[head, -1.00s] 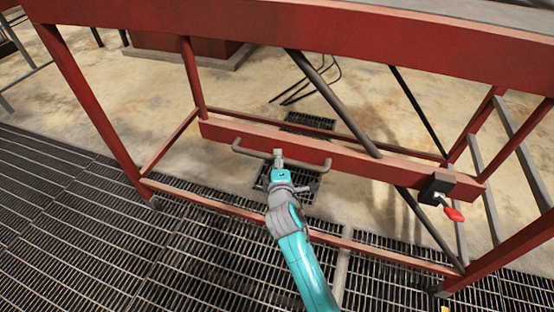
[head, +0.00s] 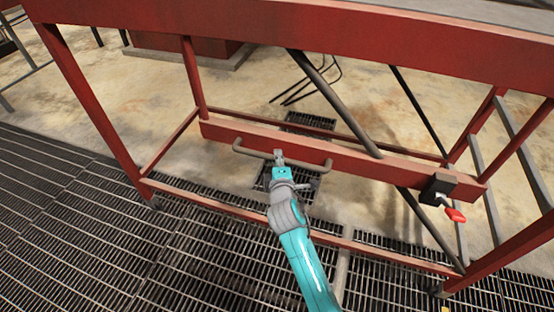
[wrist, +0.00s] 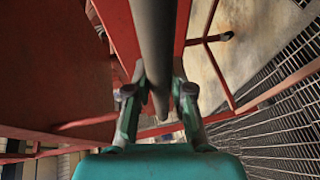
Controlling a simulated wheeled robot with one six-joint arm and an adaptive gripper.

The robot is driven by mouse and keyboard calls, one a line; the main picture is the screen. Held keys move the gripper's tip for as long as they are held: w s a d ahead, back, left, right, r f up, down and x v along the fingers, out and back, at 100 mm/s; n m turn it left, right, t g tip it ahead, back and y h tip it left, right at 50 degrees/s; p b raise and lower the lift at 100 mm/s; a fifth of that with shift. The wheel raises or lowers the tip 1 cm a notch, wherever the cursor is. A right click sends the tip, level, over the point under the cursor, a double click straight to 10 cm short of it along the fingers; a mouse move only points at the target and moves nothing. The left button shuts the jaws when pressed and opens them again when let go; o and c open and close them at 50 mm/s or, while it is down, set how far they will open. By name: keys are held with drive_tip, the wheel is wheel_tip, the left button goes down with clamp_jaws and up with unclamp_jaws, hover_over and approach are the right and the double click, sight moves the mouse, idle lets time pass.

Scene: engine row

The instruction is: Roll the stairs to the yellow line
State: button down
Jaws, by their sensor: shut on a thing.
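The stairs (head: 290,42) are a large red metal frame filling most of the head view, with legs standing on the floor grating. A grey bar handle (head: 315,164) is fixed along their low red crossbeam. My gripper (head: 279,157) is shut on this handle near its middle. In the wrist view the handle (wrist: 153,45) runs between the two fingers (wrist: 158,95). A black block with a red-tipped lever (head: 455,214) sits at the crossbeam's right end. A small yellow patch (head: 445,309) shows at the bottom edge; I cannot tell if it is the yellow line.
Dark floor grating (head: 75,215) lies in front and to the left, mostly clear. Stained concrete (head: 110,85) lies behind the frame, with a drain grate (head: 310,121) in it. A red block on a grey base (head: 185,60) stands at the back.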

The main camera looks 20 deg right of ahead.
sight(289, 163)
drive_tip(key=shift+s+d+f, duration=0.1)
drive_tip(key=shift+s+d, duration=0.35)
drive_tip(key=shift+d, duration=0.2)
drive_tip(key=shift+s+d, duration=0.45)
drive_tip(key=shift+d, duration=0.15)
drive_tip(key=shift+s+d, duration=0.2)
drive_tip(key=c, duration=1)
unclamp_jaws()
drive_tip(key=shift+w+a, duration=0.1)
drive_tip(key=shift+w, duration=0.05)
drive_tip(key=v, duration=1.2)
